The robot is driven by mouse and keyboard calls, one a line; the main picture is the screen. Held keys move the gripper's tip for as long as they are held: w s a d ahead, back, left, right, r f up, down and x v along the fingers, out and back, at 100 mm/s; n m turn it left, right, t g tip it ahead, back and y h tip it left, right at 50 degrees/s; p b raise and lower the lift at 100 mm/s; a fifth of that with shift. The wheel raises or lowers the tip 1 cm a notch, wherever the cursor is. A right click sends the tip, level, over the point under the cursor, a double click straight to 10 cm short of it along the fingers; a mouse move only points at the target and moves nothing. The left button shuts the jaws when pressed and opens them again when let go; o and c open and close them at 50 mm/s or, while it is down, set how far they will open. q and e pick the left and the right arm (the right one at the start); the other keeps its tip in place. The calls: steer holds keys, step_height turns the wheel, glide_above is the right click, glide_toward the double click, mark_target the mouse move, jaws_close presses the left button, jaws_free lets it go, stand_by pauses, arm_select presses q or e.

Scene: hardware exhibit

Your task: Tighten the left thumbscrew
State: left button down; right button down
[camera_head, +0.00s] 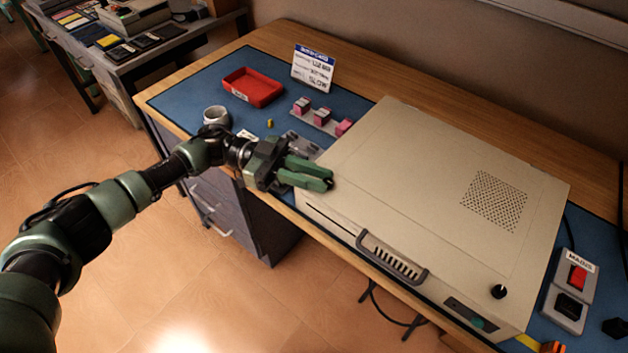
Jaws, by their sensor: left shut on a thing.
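A large beige metal case (400,190) lies on the blue mat, with a vent grid on its top and a black handle (391,262) on its front. My left gripper (328,180) is at the case's left edge, with its green fingers pointing right. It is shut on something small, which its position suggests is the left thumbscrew. The fingers hide the thumbscrew, so I cannot see how far in it sits. My right gripper is not in view.
A switch box (570,290) stands right of the case.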

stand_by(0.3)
arm_select(q)
steer(key=c, duration=1.3)
jaws_free()
steer(key=shift+d, duration=0.1)
steer(key=b+v, duration=0.2)
steer(key=v, duration=0.5)
steer(key=shift+w+a, duration=0.1)
steer(key=shift+a, duration=0.25)
